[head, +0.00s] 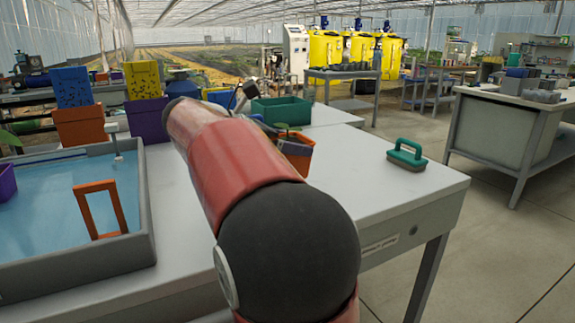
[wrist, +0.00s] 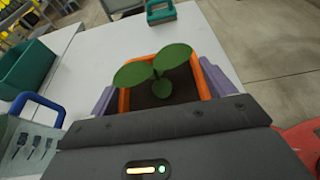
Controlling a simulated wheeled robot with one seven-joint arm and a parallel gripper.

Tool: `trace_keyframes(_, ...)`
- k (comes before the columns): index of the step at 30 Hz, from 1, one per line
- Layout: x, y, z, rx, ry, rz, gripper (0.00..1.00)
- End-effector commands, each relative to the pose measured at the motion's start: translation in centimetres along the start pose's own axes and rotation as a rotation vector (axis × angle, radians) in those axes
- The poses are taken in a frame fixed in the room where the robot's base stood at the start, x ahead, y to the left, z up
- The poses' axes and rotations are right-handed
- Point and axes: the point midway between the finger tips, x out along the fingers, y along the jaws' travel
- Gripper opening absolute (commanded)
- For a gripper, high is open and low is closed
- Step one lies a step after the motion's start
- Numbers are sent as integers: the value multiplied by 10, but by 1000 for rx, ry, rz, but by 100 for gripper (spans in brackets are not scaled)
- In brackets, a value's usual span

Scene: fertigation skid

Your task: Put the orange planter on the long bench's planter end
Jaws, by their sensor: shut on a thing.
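The orange planter (head: 298,152) shows in the head view just right of my arm, over the long bench's grey top (head: 370,190). In the wrist view the planter (wrist: 204,80) holds dark soil and a green seedling with broad leaves.
A teal-handled block (head: 406,156) sits near the bench's right end. A green bin (head: 282,111) stands behind the planter. A water-filled basin (head: 147,215) with an orange frame (head: 84,212) is at left. The bench top right of my arm is mostly clear.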

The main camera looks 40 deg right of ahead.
Motion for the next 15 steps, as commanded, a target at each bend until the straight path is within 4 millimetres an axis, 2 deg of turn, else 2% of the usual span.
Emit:
trace_keyframes(9, 14, 0, -38, -1, 0, 0, 53)
trace_keyframes(15, 14, 0, -38, 1, 0, 0, 53)
